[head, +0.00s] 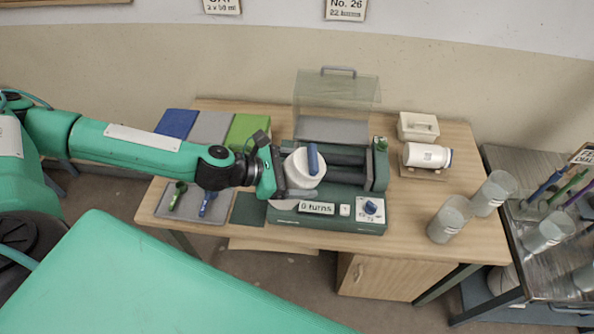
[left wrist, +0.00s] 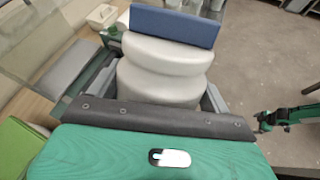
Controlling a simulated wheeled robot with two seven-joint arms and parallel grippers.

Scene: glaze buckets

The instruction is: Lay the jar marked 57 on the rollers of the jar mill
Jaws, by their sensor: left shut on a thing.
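My left gripper (head: 283,172) is shut on a white jar (head: 303,172) with a blue bar (head: 312,158) across its end. The jar is at the left end of the green jar mill (head: 335,220). I cannot tell whether it touches the dark rollers (head: 347,173). The left wrist view shows the jar (left wrist: 165,70) between the jaws; its number is hidden. Another white jar (head: 425,155) lies on a small wooden stand to the right; its mark is too small to read. My right gripper (left wrist: 263,122) shows small at the right of the left wrist view, its jaws unclear.
A clear cover (head: 336,95) stands behind the mill. A cream box (head: 418,126) is at the back right. Two pale buckets (head: 448,220) (head: 492,194) stand right. A tray (head: 190,203) with scoops and folders (head: 210,127) are left. The mill's display reads 0 turns.

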